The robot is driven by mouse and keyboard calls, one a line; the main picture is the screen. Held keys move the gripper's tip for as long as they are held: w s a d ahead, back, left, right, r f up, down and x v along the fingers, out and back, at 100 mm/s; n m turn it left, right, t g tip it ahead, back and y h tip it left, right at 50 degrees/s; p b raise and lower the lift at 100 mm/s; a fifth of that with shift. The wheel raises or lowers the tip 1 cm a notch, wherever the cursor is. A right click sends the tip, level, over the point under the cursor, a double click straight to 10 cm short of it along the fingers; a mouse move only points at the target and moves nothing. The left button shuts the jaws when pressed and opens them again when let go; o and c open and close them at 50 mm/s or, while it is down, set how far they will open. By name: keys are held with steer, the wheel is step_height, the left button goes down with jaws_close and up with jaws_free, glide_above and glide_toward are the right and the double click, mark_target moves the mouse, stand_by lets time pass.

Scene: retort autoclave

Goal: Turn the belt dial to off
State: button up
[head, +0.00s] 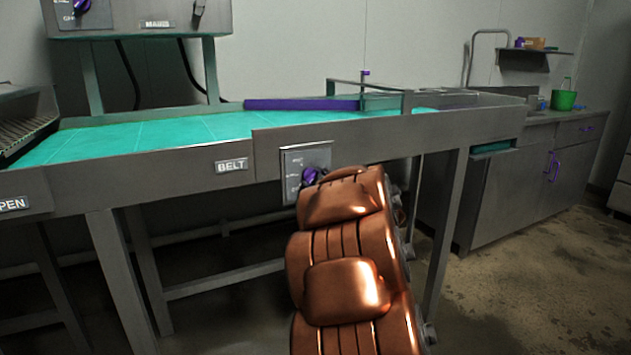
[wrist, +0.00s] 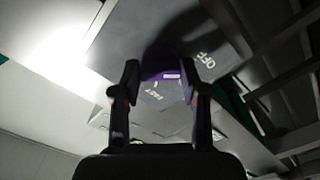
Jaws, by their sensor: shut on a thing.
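The belt dial is a purple knob (head: 311,176) on a grey plate (head: 306,157) set in the conveyor's front rail, right of the BELT label (head: 231,166). In the wrist view, my gripper (wrist: 163,80) is shut on the knob (wrist: 161,62), one finger on each side. A white mark shows on the knob. The word OFF (wrist: 206,60) is printed to the right of the knob, and a word that looks like FAST (wrist: 156,94) shows between the fingers. In the head view my copper-coloured arm hides the gripper and part of the plate.
The conveyor has a teal belt (head: 150,138) with a purple bar (head: 300,104) lying across its far side. Another panel with a dial (head: 82,6) and a MAINS label stands at upper left. A cabinet (head: 515,195) with a green bucket (head: 564,100) is at right. Floor is open at right.

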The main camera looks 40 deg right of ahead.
steer(key=o, duration=1.1)
steer(key=shift+o, duration=0.2)
steer(key=v, duration=1.2)
steer(key=shift+w, duration=0.1)
